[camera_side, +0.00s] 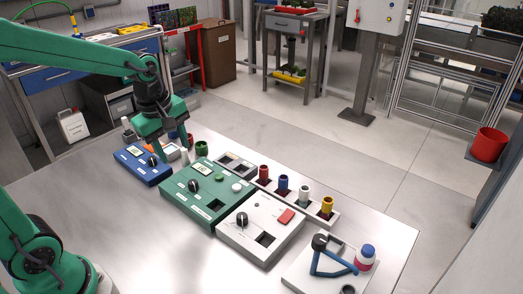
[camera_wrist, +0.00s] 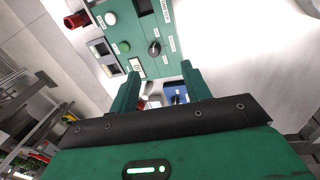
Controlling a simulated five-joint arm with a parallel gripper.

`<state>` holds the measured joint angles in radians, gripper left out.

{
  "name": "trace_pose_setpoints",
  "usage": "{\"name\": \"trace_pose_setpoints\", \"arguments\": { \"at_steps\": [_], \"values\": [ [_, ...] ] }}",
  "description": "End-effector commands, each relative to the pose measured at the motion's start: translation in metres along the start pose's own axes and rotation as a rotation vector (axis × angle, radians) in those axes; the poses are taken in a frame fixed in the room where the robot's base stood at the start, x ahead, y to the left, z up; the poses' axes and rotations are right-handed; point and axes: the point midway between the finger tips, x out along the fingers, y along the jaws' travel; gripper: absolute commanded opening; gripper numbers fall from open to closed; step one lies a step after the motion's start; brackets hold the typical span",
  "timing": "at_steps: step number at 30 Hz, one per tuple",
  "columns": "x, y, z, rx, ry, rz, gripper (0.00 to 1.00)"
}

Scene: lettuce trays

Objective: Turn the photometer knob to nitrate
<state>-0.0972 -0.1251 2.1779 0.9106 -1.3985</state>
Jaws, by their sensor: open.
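The green photometer box (camera_side: 213,205) sits on the metal table in the side view. Its black knob (camera_side: 193,186) is on the top panel. In the wrist view the knob (camera_wrist: 154,48) has several small white labels around it. The labels are too small to read, and I cannot tell which one the knob points to. My gripper (camera_side: 171,150) is open and empty, with its fingers pointing down over the far-left side, near the blue box and apart from the photometer knob. In the wrist view my gripper (camera_wrist: 158,82) has its two green fingers spread below the knob.
A blue box (camera_side: 142,170) with its own black knob stands left of the photometer. A white box (camera_side: 260,238) with a knob and red button stands right. A rack (camera_side: 331,221) with coloured vials lies behind.

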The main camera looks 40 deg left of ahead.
Motion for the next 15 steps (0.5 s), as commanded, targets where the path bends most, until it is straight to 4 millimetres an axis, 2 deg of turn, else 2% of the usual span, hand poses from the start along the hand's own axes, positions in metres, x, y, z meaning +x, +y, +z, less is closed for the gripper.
{"name": "trace_pose_setpoints", "arguments": {
  "at_steps": [9, 15],
  "values": [
    [0.043, 0.024, -0.016, -0.473, 0.009, -0.104, 0.48],
    [0.068, 0.034, -0.025, -0.723, 0.031, -0.154, 0.48]
  ]
}}
